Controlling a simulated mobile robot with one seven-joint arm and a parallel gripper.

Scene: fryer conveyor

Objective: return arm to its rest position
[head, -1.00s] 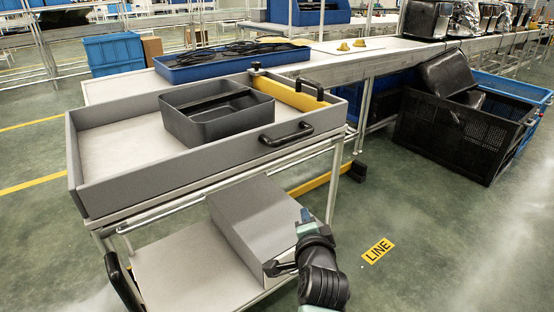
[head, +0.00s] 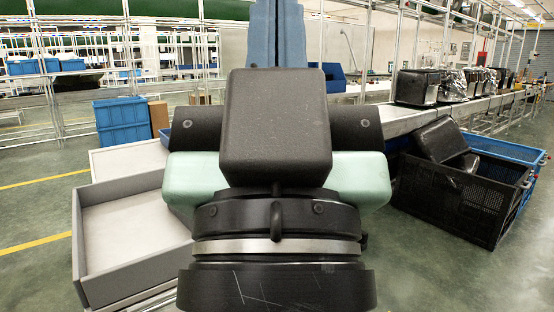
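My gripper (head: 277,40) and wrist stand very large and close in the middle of the head view, pointing up. The black and mint-green body fills the centre, with a metal ring below it. Two blue pieces rise side by side above the body to the top edge. They appear to be the fingers, but the black body hides their lower part, and whether they are open or shut is unclear. I see nothing held.
Black crate (head: 440,195) and blue crate (head: 515,165) stand on the floor at right. Blue bins (head: 120,122) are behind at left. The conveyor (head: 405,118) runs back right.

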